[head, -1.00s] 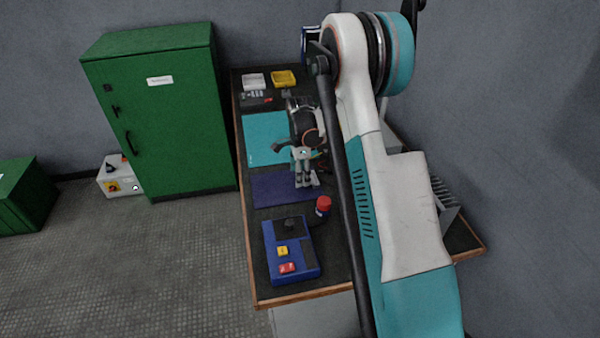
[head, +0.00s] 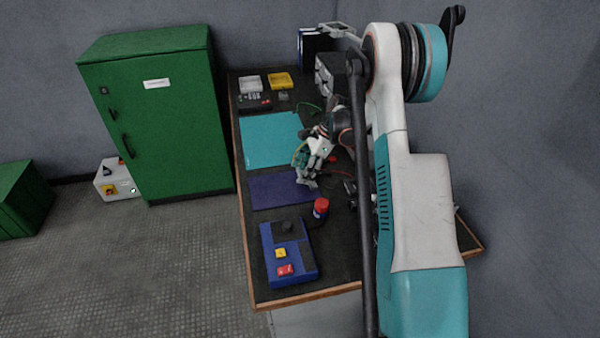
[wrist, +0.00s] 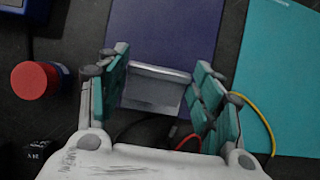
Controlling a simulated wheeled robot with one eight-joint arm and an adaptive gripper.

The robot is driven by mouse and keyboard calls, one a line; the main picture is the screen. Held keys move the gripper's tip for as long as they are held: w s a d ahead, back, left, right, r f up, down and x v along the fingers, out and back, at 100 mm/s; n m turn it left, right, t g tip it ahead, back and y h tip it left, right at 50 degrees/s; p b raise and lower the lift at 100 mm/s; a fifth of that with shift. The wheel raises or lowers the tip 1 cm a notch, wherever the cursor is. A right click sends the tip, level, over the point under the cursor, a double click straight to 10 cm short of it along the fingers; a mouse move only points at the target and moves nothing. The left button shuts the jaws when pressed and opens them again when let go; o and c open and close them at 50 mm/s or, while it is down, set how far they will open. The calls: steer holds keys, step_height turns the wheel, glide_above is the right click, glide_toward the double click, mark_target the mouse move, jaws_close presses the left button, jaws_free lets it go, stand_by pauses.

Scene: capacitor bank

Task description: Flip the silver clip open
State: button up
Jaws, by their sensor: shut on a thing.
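The silver clip (wrist: 155,88) is a grey metal piece with a raised ridge along its far edge. It sits between the teal finger pads in the wrist view, at the near edge of the purple mat. My gripper (wrist: 161,68) is shut on it, one finger at each side. In the head view my gripper (head: 308,172) is low over the right part of the purple mat. The clip is too small there to make out how it is held. How far the clip is open cannot be told.
The purple mat (head: 275,190) and a teal mat (head: 265,140) lie on the dark bench. A blue control box (head: 290,255) and a red-capped item (head: 321,207) are close by. Loose red and yellow wires (wrist: 262,118) run beside the fingers. My arm hides the bench's right side.

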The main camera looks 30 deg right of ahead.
mark_target(300, 172)
steer(key=y, duration=0.1)
steer(key=d+y+b, duration=0.1)
steer(key=y, duration=0.1)
steer(key=d+t+y, duration=0.1)
steer(key=shift+s+r, duration=0.15)
steer(key=shift+s, duration=0.1)
steer(key=shift+s+d+t+y+b, duration=0.2)
steer(key=shift+d+t+y, duration=0.15)
steer(key=shift+y, duration=0.6)
steer(key=shift+s+d+t+y+b, duration=0.15)
steer(key=shift+d+t+y, duration=0.2)
steer(key=shift+y, duration=0.6)
steer(key=shift+w+d, duration=0.1)
steer(key=o, duration=1.1)
steer(key=shift+c, duration=0.2)
steer(key=shift+r, duration=0.1)
step_height(300, 172, up, 10)
